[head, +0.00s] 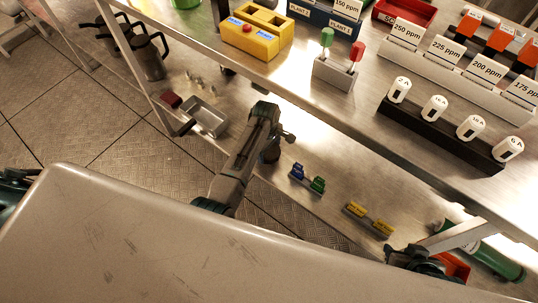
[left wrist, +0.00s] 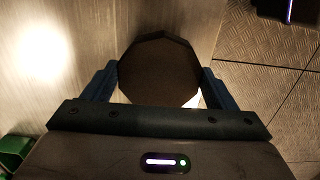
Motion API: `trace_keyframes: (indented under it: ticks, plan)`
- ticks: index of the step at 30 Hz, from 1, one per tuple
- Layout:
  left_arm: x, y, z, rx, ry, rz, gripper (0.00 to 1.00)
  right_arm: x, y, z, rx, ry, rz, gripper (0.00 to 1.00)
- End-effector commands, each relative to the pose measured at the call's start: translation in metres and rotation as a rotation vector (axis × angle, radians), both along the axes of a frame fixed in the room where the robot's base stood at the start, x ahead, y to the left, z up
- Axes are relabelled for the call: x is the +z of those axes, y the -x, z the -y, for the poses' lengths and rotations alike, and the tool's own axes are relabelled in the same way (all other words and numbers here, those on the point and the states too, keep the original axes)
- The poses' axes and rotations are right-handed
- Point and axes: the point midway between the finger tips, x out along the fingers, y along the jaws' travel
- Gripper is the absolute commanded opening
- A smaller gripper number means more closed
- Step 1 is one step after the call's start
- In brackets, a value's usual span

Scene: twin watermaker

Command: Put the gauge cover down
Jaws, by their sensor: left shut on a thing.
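The gauge cover (left wrist: 160,68) is a dark brown, many-sided round piece, seen close up in the left wrist view. My left gripper (left wrist: 160,82) is shut on it, one blue-grey finger on each side. In the head view my left gripper (head: 276,139) is over the lower metal shelf, with the dark cover (head: 270,154) partly hidden below it. I cannot tell whether the cover touches the shelf. My right gripper (head: 418,262) is at the lower right, partly hidden behind the pale foreground surface; its fingers are unclear.
The lower shelf (head: 325,205) holds a metal tray (head: 208,118), blue and green pieces (head: 307,179) and yellow pieces (head: 368,219). A green cylinder (head: 490,258) lies at right. The upper bench (head: 340,115) overhangs behind, carrying a yellow block (head: 257,36) and a black rack (head: 440,135).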

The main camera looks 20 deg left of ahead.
Motion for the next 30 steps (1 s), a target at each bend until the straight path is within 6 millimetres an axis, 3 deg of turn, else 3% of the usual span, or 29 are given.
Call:
trace_keyframes:
  ticks: [7,19,20,22,30]
  plan:
    - [-0.034,0.0,0.0,-0.001,0.001,-0.001,0.38,-0.009,-0.006,-0.007,-0.003,-0.04,0.072,0.36]
    - [-0.039,0.0,0.0,-0.001,0.0,0.0,0.38,-0.009,-0.007,-0.008,-0.004,-0.048,0.09,0.36]
    - [-0.039,0.0,0.0,-0.001,0.0,0.0,0.85,-0.008,-0.007,-0.008,-0.004,-0.048,0.091,0.36]
    - [-0.039,0.0,0.0,-0.001,0.0,0.0,0.99,-0.008,-0.007,-0.008,-0.004,-0.048,0.091,0.36]
    - [-0.037,0.0,0.0,-0.001,0.0,0.0,1.0,-0.008,-0.007,-0.008,-0.004,-0.047,0.089,0.36]
